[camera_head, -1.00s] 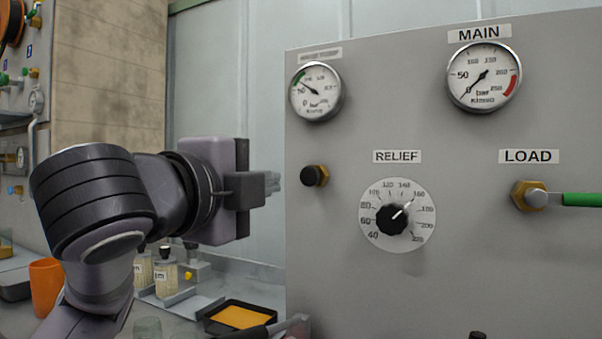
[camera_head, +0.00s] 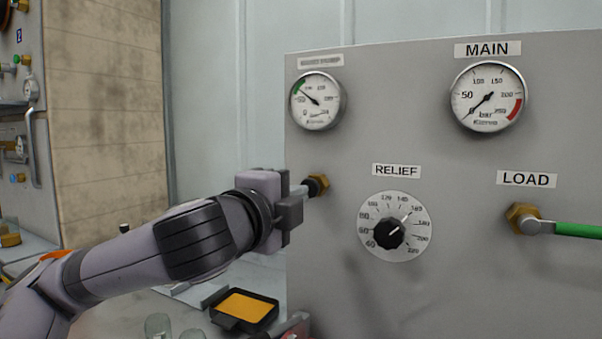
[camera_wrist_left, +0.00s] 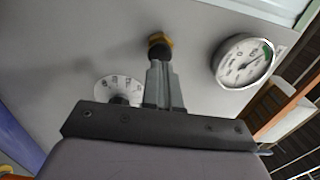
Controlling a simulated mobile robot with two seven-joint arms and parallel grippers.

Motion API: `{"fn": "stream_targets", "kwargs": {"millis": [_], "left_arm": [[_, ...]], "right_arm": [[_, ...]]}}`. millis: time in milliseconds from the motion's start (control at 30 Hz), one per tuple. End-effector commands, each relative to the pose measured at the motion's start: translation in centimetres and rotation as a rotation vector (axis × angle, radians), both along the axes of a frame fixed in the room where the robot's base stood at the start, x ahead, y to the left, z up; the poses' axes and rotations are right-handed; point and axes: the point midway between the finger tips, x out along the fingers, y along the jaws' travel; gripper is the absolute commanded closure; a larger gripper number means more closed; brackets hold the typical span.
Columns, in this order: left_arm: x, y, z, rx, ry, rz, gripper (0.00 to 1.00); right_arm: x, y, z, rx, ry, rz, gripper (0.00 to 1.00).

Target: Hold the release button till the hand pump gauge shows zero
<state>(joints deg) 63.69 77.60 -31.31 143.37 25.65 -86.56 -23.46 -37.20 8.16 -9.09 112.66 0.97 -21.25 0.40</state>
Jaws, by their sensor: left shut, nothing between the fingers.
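The release button (camera_head: 318,184) is a small black cap in a brass collar on the grey panel, below the left gauge. The hand pump gauge (camera_head: 316,101), its label blurred, has its needle pointing up-left near the green band, off the zero mark. My left gripper (camera_head: 303,189) is shut and empty, its fingertips at the button. In the left wrist view the shut fingertips (camera_wrist_left: 161,66) meet or nearly meet the black cap (camera_wrist_left: 159,50); I cannot tell how far it is pressed. The gauge also shows there (camera_wrist_left: 244,61). My right gripper is out of view.
The panel also carries the MAIN gauge (camera_head: 487,97), the RELIEF knob (camera_head: 389,233) and the LOAD valve with a green handle (camera_head: 575,230). A black tray with an orange inside (camera_head: 247,308) and clear glasses (camera_head: 158,325) stand on the table below my left arm.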

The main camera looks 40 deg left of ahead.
Motion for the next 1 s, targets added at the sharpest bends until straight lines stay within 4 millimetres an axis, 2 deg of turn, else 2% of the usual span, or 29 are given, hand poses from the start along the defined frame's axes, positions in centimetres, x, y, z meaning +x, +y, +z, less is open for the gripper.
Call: {"fn": "stream_targets", "kwargs": {"millis": [33, 300, 833, 1000], "left_arm": [[0.2, 0.1, 0.4, 0.002, 0.006, 0.001, 1.00], [1.9, 0.6, 0.2, 0.001, 0.004, -0.002, 1.00], [2.5, 0.8, -0.1, 0.002, 0.002, -0.003, 1.00], [3.9, 0.9, 0.2, -0.004, 0.001, -0.005, 1.00]], "right_arm": [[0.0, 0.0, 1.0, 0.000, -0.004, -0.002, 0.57], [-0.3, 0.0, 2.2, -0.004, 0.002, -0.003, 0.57], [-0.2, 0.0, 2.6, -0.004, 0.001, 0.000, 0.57], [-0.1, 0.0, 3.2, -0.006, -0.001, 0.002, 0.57]]}}
